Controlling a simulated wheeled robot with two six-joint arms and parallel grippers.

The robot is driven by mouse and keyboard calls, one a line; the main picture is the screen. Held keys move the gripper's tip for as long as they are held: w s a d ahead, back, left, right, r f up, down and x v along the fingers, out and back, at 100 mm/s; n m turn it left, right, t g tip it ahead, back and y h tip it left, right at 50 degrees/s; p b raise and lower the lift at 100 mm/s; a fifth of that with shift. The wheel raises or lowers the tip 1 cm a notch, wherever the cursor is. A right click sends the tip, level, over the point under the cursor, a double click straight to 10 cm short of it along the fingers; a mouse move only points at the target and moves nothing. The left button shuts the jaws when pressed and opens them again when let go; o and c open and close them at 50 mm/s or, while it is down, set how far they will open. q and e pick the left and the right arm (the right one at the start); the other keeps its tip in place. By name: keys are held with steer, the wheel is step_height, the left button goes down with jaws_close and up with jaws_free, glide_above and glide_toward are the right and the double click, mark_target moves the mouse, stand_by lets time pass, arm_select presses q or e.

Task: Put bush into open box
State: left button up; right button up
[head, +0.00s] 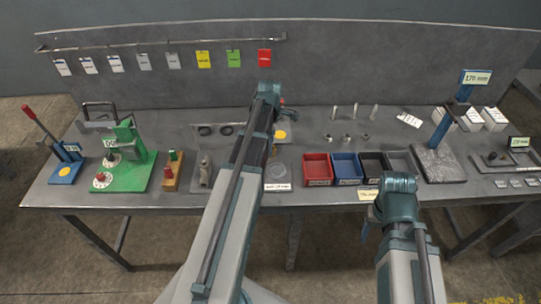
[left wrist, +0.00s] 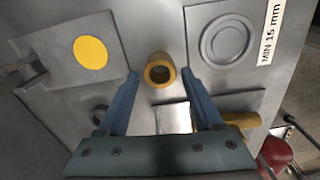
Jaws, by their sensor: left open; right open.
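The bush, a short yellow-brown ring with a dark bore (left wrist: 160,70), stands upright on the bench between a yellow-disc plate and a ring-marked plate. My left gripper (left wrist: 160,74) is open, its blue fingers on either side of the bush with gaps showing. In the head view my left arm hides those fingers. Four open-topped boxes stand in a row: red (head: 317,169), blue (head: 346,168), black (head: 374,163) and grey (head: 402,161). Which one the task calls the open box I cannot tell. My right gripper (head: 371,221) is in front of the bench, its fingers hard to make out.
The yellow-disc plate (left wrist: 62,52) and ring-marked plate (left wrist: 219,22) flank the bush. A green press (head: 126,172) and red-handled lever (head: 41,122) stand at left. A post stand (head: 438,165) stands right of the boxes. Coloured tags hang from the back rail.

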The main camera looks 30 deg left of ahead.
arm_select(q)
step_height(320, 180, down, 2)
steer(key=shift+f+b, duration=0.15)
steer(key=shift+b, duration=0.5)
arm_select(e)
step_height(320, 180, down, 2)
steer(key=shift+f, duration=0.1)
arm_select(q)
jaws_close()
step_height(320, 180, up, 2)
steer(key=shift+p, duration=1)
step_height(320, 180, up, 2)
steer(key=shift+r+p, duration=0.1)
steer(key=shift+p, duration=0.95)
steer(key=s+d, duration=0.3)
steer(key=s, duration=0.1)
steer(key=s+d, duration=0.3)
steer(key=s, duration=0.1)
steer(key=s+d+r+p, duration=0.1)
steer(key=s+d, duration=0.3)
steer(key=shift+s+d, duration=0.1)
steer(key=shift+s, duration=0.1)
arm_select(e)
step_height(320, 180, up, 5)
steer(key=shift+r, duration=0.1)
